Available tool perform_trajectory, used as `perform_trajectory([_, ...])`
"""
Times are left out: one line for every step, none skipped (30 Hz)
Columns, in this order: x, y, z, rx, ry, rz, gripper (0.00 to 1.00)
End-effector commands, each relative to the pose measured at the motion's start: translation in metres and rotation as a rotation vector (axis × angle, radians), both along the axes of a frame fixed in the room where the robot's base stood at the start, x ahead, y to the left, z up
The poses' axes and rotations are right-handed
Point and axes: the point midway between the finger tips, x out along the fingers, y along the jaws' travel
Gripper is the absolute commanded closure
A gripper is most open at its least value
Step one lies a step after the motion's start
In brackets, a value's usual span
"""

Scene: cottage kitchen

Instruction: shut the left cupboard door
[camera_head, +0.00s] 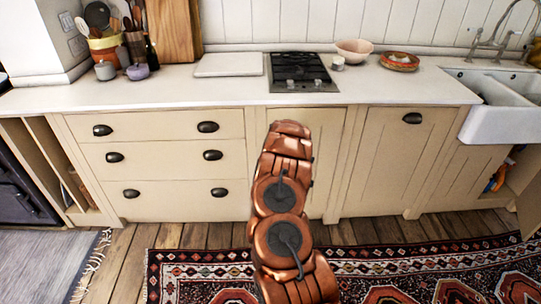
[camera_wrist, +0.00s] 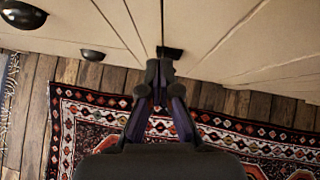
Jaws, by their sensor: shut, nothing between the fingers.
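A cream cupboard door (camera_head: 328,150) stands just right of the drawers, below the hob. My arm hides much of its left side. Its visible right part looks roughly in line with the cupboard front, but I cannot tell whether it is fully flush. In the wrist view, my gripper (camera_wrist: 160,75) is shut and empty, its fingertips close to the cream cupboard fronts. A small dark shape (camera_wrist: 171,52) shows just beyond the fingertips; I cannot tell whether it is a handle or a gap. The fingertips are hidden in the head view.
Drawers (camera_head: 160,160) with dark cup handles are at left. Another cupboard door (camera_head: 395,165) is at right and looks shut. The compartment under the sink (camera_head: 508,125) is open at far right. A patterned rug (camera_head: 400,262) lies on the wooden floor. The worktop (camera_head: 170,92) overhangs the fronts.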

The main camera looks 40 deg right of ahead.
Motion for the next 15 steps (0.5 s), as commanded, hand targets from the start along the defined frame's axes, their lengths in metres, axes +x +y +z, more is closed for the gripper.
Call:
perform_trajectory([-0.002, 0.001, 0.004, -0.001, -0.002, -0.001, 1.00])
perform_trajectory([-0.003, 0.002, 0.006, -0.001, -0.002, -0.001, 1.00])
perform_trajectory([-0.004, 0.004, 0.008, -0.002, -0.002, -0.002, 1.00])
perform_trajectory([-0.005, 0.005, 0.010, -0.003, -0.002, -0.001, 1.00])
perform_trajectory([-0.006, 0.007, 0.012, -0.003, -0.002, 0.000, 1.00])
perform_trajectory([-0.007, 0.010, 0.014, -0.002, -0.001, 0.001, 1.00])
perform_trajectory([-0.008, 0.011, 0.016, -0.001, -0.002, 0.003, 1.00])
perform_trajectory([-0.009, 0.013, 0.017, -0.001, -0.002, 0.003, 1.00])
perform_trajectory([-0.011, 0.015, 0.019, 0.000, -0.002, 0.004, 1.00])
perform_trajectory([-0.013, 0.015, 0.021, -0.001, -0.002, 0.003, 1.00])
perform_trajectory([-0.014, 0.016, 0.023, -0.001, -0.002, 0.003, 1.00])
perform_trajectory([-0.016, 0.017, 0.025, 0.000, -0.002, 0.002, 1.00])
perform_trajectory([-0.018, 0.018, 0.027, 0.000, -0.002, 0.001, 1.00])
perform_trajectory([-0.019, 0.019, 0.029, 0.000, -0.002, 0.001, 1.00])
perform_trajectory([-0.021, 0.021, 0.032, 0.001, -0.003, 0.002, 1.00])
